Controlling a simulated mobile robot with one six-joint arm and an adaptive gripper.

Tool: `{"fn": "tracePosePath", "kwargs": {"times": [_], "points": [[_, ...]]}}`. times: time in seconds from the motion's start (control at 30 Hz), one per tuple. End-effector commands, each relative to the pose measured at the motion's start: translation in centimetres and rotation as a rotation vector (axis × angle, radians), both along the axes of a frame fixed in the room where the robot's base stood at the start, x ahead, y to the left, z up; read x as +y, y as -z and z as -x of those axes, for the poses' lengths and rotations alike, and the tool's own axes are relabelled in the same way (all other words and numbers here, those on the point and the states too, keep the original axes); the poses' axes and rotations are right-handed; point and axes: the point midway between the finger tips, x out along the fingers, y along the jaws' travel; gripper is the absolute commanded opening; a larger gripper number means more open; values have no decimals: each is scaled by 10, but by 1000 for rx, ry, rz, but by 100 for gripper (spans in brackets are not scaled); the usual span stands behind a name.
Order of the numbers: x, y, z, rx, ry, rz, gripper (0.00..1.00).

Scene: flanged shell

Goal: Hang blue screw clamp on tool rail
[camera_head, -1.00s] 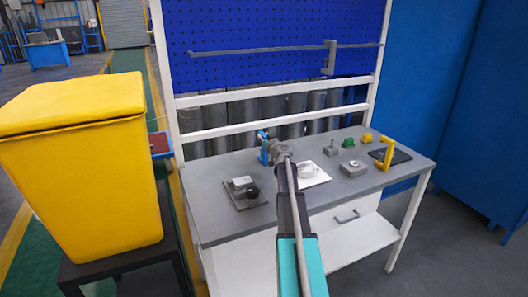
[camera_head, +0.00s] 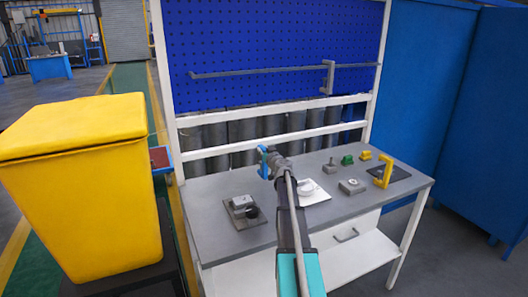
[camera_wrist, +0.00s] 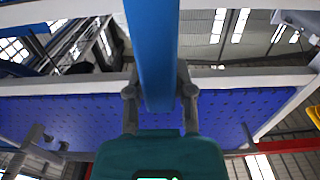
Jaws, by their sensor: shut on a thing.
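The blue screw clamp (camera_head: 264,161) is held in my gripper (camera_head: 277,162), above the back left part of the workbench in the head view. In the wrist view, its long blue bar (camera_wrist: 152,50) runs between the two fingers of my gripper (camera_wrist: 160,95), which is shut on it. The clamp's lower parts are partly hidden by my gripper in the head view. The grey tool rail (camera_head: 260,72) runs across the blue pegboard, above and behind the clamp, apart from it. A grey clamp-shaped piece (camera_head: 328,78) hangs on the rail, right of its middle.
The workbench (camera_head: 215,225) holds a dark plate with a grey block (camera_head: 242,203), a white plate (camera_head: 318,196), small grey, green and yellow pieces, and a yellow clamp-shaped piece (camera_head: 383,171) on the right. A white crossbar (camera_head: 230,112) lies below the pegboard. A yellow bin (camera_head: 80,190) stands left.

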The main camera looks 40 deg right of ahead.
Motion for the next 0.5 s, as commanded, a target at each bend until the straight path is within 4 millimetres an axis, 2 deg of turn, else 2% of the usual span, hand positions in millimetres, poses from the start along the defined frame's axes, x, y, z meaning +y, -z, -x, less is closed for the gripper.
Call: {"fn": "tracePosePath", "kwargs": {"times": [0.03,0.5], "points": [[0,-11,0,0,0,-1,0],[25,-63,39,0,0,-1,0]]}}
